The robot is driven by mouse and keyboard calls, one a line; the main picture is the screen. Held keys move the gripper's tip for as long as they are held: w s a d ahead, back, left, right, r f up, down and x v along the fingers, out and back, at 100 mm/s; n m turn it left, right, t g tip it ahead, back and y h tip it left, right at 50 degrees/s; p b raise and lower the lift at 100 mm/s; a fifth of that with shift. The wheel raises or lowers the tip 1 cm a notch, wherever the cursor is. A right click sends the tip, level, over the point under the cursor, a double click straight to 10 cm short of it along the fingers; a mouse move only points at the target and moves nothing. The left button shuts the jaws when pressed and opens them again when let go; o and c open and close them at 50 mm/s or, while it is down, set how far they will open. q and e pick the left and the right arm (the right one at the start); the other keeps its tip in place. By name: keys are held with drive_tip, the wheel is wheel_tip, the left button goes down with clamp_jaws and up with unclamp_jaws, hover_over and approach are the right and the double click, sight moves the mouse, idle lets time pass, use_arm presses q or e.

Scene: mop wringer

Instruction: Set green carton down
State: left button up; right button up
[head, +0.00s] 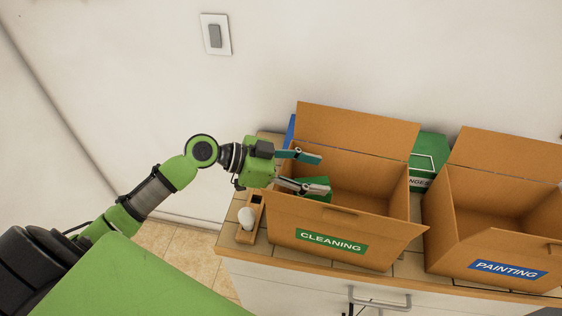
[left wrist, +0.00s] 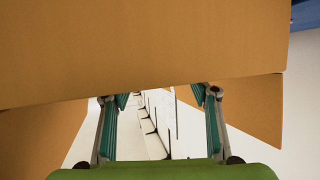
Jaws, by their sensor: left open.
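My left gripper (head: 316,173) is open, its two fingers apart over the left part of the cardboard box labelled CLEANING (head: 283,229). A green object (head: 316,184) shows inside that box, partly hidden by the lower finger; I cannot tell whether it is a carton. A green carton (head: 430,148) with a white label stands behind the boxes, partly hidden by them. In the left wrist view the open fingers (left wrist: 160,98) have nothing visible between them, and a brown cardboard panel (left wrist: 140,45) fills the upper part. My right gripper is not in view.
A second open box, labelled PAINTING (head: 455,247), stands at the right on the same tiled counter (head: 290,252). A small wooden holder with a white rounded object (head: 246,218) stands left of the CLEANING box. Something blue (head: 290,131) shows behind that box. A white wall is behind.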

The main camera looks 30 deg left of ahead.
use_arm(q)
drive_tip(key=shift+s+a+r+b, duration=0.1)
drive_tip(key=shift+s+a+b, duration=0.15)
drive_tip(key=shift+a+b, duration=0.2)
drive_tip(key=shift+s+a+r+b, duration=0.1)
drive_tip(key=shift+s+a+b, duration=0.15)
drive_tip(key=shift+a+b, duration=0.2)
drive_tip(key=b+v, duration=0.2)
drive_tip(key=v, duration=0.8)
drive_tip(key=shift+r+b, duration=0.15)
drive_tip(key=shift+b, duration=0.25)
drive_tip(key=shift+d, duration=0.1)
